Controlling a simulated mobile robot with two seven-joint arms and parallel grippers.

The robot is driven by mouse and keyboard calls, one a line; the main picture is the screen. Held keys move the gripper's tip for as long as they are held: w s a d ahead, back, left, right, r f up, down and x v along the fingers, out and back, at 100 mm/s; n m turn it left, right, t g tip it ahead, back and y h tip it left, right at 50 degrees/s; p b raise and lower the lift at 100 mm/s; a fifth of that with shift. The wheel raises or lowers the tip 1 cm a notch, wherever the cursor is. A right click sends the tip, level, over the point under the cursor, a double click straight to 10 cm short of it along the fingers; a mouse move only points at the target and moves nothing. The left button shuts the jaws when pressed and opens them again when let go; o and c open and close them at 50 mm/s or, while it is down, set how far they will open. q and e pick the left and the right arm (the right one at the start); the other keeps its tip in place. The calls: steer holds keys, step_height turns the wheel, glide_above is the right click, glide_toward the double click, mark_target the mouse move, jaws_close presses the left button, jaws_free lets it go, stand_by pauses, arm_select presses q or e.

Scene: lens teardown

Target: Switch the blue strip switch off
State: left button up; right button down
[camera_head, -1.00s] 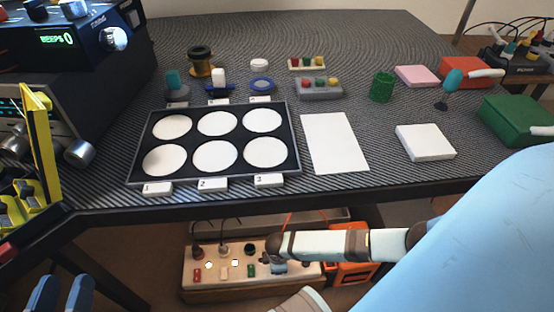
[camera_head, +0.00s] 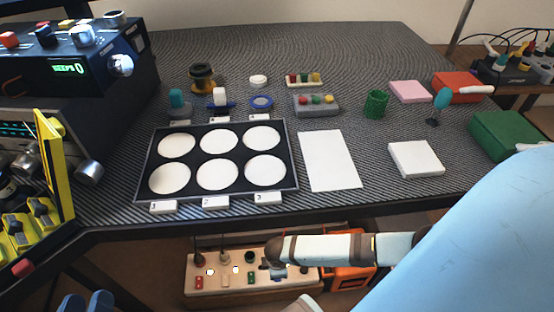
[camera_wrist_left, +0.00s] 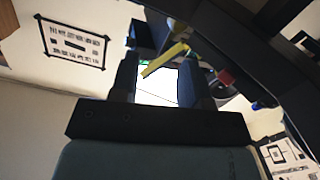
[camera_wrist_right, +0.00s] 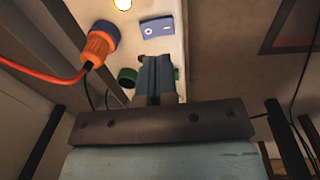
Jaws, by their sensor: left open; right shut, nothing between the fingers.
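A pale power strip (camera_head: 225,291) lies below the table, with red (camera_head: 199,282), white (camera_head: 225,279) and green (camera_head: 250,278) switches in a row. The blue switch (camera_wrist_right: 157,27) shows in the right wrist view, set in the strip a little beyond my right gripper's fingertips (camera_wrist_right: 159,62). In the head view my right gripper (camera_head: 276,270) is over the strip's right part, and I cannot make out the blue switch there. That gripper is shut and empty; I cannot tell whether it touches the strip. My left gripper (camera_head: 87,303) is open and empty at the bottom left edge.
An orange plug with a cord (camera_wrist_right: 98,45) stands beside the blue switch. Dark plugs (camera_head: 197,258) line the strip's back. An orange box (camera_head: 347,275) is right of the strip. The table edge (camera_head: 260,215) overhangs it, with a black tray (camera_head: 292,186) above.

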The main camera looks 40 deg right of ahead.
arm_select(q)
steer(key=r+t+p, duration=0.1)
steer(key=r, duration=0.1)
steer(key=r+p, duration=0.1)
steer(key=r, duration=0.1)
steer(key=r+t, duration=0.1)
steer(key=r, duration=0.1)
steer(key=shift+a+t+p, duration=0.3)
steer(key=shift+p, duration=0.1)
arm_select(e)
step_height(320, 180, up, 8)
steer(key=shift+s+a+f, duration=0.2)
steer(key=shift+s, duration=0.15)
